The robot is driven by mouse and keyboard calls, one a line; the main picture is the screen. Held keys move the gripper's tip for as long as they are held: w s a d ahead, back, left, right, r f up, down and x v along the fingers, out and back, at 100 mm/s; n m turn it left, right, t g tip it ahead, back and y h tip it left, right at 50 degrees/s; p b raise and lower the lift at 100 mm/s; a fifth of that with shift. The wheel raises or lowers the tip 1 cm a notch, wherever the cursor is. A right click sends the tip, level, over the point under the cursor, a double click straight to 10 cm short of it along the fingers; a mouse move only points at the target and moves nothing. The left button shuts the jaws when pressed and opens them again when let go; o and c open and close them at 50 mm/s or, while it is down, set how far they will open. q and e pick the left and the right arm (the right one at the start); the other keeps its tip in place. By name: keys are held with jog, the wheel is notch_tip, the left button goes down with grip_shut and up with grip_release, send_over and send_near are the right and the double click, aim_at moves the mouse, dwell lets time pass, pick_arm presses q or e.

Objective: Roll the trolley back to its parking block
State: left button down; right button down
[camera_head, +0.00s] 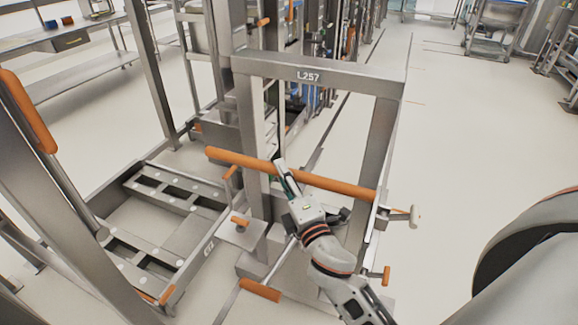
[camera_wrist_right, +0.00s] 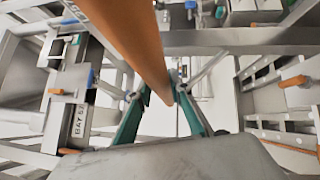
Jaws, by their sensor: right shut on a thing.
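The trolley (camera_head: 318,72) appears to be the grey metal frame marked "L257" in the middle of the head view. A long orange handle bar (camera_head: 343,187) runs across it. My right gripper (camera_head: 283,170) is shut on this orange handle bar. In the right wrist view the bar (camera_wrist_right: 135,35) passes down between the two green fingers of the gripper (camera_wrist_right: 162,100). The trolley's lower part is partly hidden behind my right arm. I cannot tell which part is the parking block. My left gripper is not in view.
A low metal floor frame with rollers (camera_head: 165,188) lies left of the trolley. A sign reading "BAY" (camera_wrist_right: 80,121) shows in the right wrist view. Racks stand behind, and a workbench (camera_head: 75,42) is at the far left. The pale floor (camera_head: 450,130) to the right is clear.

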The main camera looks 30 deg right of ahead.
jog(key=shift+s+a+r+b, duration=0.1)
jog(key=shift+s+a+b, duration=0.1)
jog(key=shift+s+a, duration=0.75)
jog(key=shift+s+a+b, duration=0.15)
jog(key=shift+s+a, duration=0.55)
jog(key=shift+a, duration=0.4)
jog(key=c, duration=1.8)
grip_release()
jog(key=shift+a, duration=0.1)
